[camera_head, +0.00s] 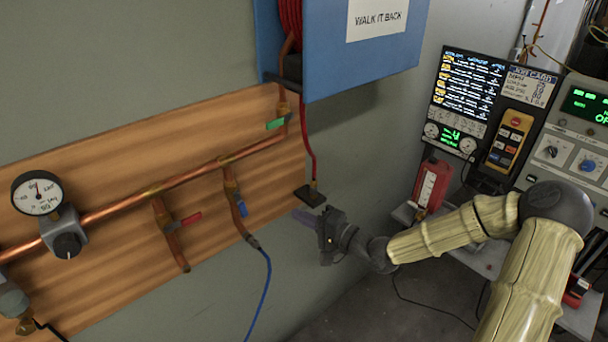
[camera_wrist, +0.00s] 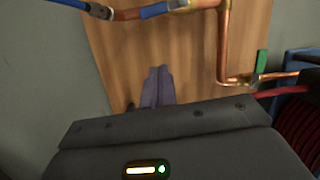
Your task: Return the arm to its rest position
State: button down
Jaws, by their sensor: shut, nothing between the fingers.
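My gripper (camera_head: 299,215) is at the end of my bent arm, beside the wooden board, with its purple fingers pointing left. The fingers (camera_wrist: 158,84) lie together in the wrist view, with nothing between them. In the head view the fingers are just below a black block (camera_head: 310,195) at the lower end of the red hose (camera_head: 307,140). I cannot tell whether they touch it. My arm reaches in from the lower right, with its elbow high near the instrument panels.
The wooden board (camera_head: 90,165) carries a copper pipe (camera_head: 190,173), a gauge (camera_head: 38,194), and red, blue and green valve handles. A blue hose (camera_head: 266,285) hangs below. A blue reel box (camera_head: 350,60) is above. Screens (camera_head: 466,90) and a red canister (camera_head: 431,186) are at right.

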jog(key=shift+f, duration=0.1)
jog(key=s+d+f+n+g+h, duration=0.45)
jog(key=s+d+f+h, duration=0.2)
jog(key=f+h, duration=0.35)
jog(key=s+d+r+g+h, duration=0.1)
jog(key=s+d+r+h, duration=0.1)
jog(key=s+d, duration=0.3)
jog(key=s+d+r+n+g+h, duration=0.1)
jog(key=s+d+r+g+h, duration=0.1)
jog(key=s+d+r, duration=0.2)
jog(key=s+r, duration=0.1)
jog(key=s, duration=0.2)
jog(key=shift+s+d+r+h, duration=0.25)
jog(key=shift+s+d+h, duration=0.1)
jog(key=shift+h, duration=0.05)
